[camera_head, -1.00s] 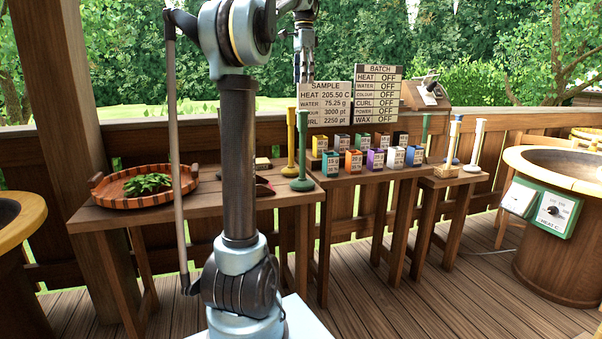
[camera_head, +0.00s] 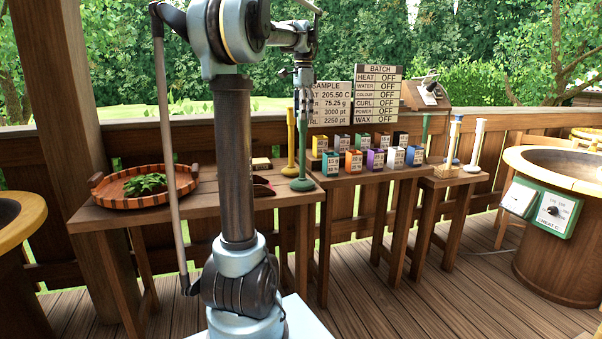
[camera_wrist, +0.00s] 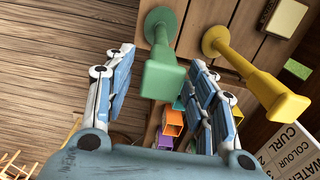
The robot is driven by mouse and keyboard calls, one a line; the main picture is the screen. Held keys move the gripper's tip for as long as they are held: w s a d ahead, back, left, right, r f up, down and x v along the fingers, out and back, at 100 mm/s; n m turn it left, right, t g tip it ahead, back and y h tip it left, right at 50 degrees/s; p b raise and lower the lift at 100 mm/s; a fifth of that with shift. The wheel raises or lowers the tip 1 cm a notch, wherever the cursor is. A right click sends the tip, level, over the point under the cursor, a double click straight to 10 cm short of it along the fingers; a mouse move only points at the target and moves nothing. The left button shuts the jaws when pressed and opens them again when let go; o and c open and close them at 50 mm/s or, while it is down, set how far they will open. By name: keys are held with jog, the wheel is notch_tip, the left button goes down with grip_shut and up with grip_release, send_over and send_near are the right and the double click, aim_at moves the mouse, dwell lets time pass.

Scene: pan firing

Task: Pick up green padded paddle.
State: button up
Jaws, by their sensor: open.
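The green padded paddle (camera_head: 302,160) stands upright on its round base near the right end of the left table. In the wrist view its square green head (camera_wrist: 162,78) lies between my two fingers, with gaps on both sides. My gripper (camera_head: 303,90) is open and points down over the paddle's top; it also shows in the wrist view (camera_wrist: 162,58). The fingers do not appear to touch the paddle. A yellow paddle (camera_head: 290,140) stands just beside it, and in the wrist view it (camera_wrist: 275,98) is right of the right finger.
A wooden tray (camera_head: 112,198) with green leaves sits on the left table. Several coloured boxes (camera_head: 353,162) stand on the middle table. A sample board (camera_head: 330,100) is behind my gripper. Another green paddle (camera_head: 425,130) and a white one (camera_head: 478,143) stand farther right.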

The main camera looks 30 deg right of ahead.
aim_at(303, 121)
jog(key=shift+w+f, duration=0.15)
jog(key=shift+f, duration=1.75)
jog(key=shift+c, duration=0.6)
grip_shut()
